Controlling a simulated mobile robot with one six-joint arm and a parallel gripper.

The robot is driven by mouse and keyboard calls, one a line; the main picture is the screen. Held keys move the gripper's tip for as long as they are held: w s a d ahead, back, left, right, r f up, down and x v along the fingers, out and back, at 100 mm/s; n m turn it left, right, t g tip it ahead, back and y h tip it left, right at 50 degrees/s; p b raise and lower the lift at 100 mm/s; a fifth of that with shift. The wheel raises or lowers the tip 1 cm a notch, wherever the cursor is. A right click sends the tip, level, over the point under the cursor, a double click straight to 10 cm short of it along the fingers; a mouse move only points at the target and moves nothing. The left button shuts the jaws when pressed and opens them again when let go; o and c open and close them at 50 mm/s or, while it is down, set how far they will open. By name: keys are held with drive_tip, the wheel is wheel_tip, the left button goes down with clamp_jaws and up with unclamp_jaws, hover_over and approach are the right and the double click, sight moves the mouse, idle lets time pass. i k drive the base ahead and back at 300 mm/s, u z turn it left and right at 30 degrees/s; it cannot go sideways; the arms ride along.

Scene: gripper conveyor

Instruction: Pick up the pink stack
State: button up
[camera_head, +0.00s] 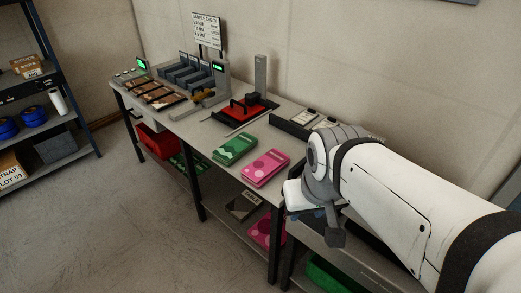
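A pink stack (265,168) lies flat on the workbench near its front edge, with lighter pink round marks on top. A second pink item (267,232) lies on the lower shelf under the bench, partly hidden by a table leg. My gripper (318,222) hangs at the end of my white arm, to the right of the pink stack on the bench and apart from it. Its fingers are small and partly hidden, so I cannot tell whether they are open.
A green stack (235,148) lies just left of the pink one. Behind them are a red and black device (249,108) with a grey upright and a dark tray (291,127). A shelf rack (80,120) stands at the left. The floor (120,215) in front is clear.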

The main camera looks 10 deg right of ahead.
sight(256, 174)
drive_tip(key=z, duration=2.45)
drive_tip(key=k, duration=1.7)
drive_tip(key=u, duration=1.8)
drive_tip(key=i, duration=1.7)
drive_tip(key=u, duration=0.05)
